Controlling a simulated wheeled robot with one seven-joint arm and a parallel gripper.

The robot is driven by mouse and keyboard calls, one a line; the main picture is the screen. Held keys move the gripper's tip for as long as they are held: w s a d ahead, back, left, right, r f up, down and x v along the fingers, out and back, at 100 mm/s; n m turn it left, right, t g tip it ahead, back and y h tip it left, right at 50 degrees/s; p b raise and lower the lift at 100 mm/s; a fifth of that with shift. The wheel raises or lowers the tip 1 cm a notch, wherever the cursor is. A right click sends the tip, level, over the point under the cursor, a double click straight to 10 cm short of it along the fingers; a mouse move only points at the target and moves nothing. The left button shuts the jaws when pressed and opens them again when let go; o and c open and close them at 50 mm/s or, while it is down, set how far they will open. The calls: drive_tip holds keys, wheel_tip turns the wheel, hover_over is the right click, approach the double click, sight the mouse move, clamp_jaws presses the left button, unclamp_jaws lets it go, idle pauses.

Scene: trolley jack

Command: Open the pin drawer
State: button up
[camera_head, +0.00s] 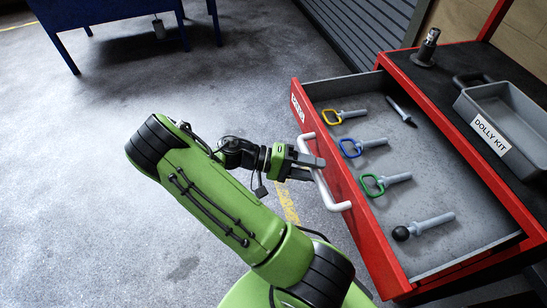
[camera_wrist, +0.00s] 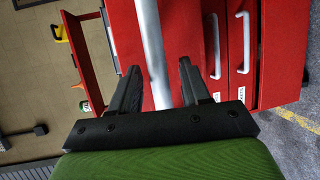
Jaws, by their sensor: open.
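The pin drawer (camera_head: 370,228) is a red-fronted grey drawer, pulled well out of the red cabinet. In it lie pins with yellow (camera_head: 345,115), blue (camera_head: 363,146) and green (camera_head: 386,183) handles, a black-knobbed pin (camera_head: 424,225) and a dark marker-like item (camera_head: 401,110). Its white bar handle (camera_head: 326,182) runs along the front. My gripper (camera_head: 315,170) is at the handle with its fingers open. In the wrist view the handle (camera_wrist: 153,50) passes between the two fingertips (camera_wrist: 159,78), with gaps on both sides.
A grey tray labelled DOLLY KIT (camera_head: 508,115) and a small metal fitting (camera_head: 427,47) stand on the cabinet top. A blue table (camera_head: 105,12) is at the far left. Open floor (camera_head: 90,180) lies left of the drawer. The wrist view shows more cabinet handles (camera_wrist: 243,42).

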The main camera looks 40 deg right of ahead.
drive_tip(key=p+v, duration=0.4)
drive_tip(key=v, duration=1)
drive_tip(key=shift+w+a+r+p, duration=0.2)
drive_tip(key=shift+w+a+p, duration=0.1)
drive_tip(key=shift+p, duration=0.1)
drive_tip(key=s+a+r+n+t+y+p, duration=0.1)
drive_tip(key=s+a+r+n+t+y, duration=0.3)
drive_tip(key=s+r+t, duration=0.3)
drive_tip(key=s+a+r+n+t+y+p, duration=0.2)
drive_tip(key=s+a+r+n+t+y, duration=0.2)
drive_tip(key=r+t, duration=0.6)
drive_tip(key=s+a+r+y, duration=0.2)
drive_tip(key=s+r+y, duration=0.1)
drive_tip(key=r, duration=0.2)
drive_tip(key=shift+p, duration=0.3)
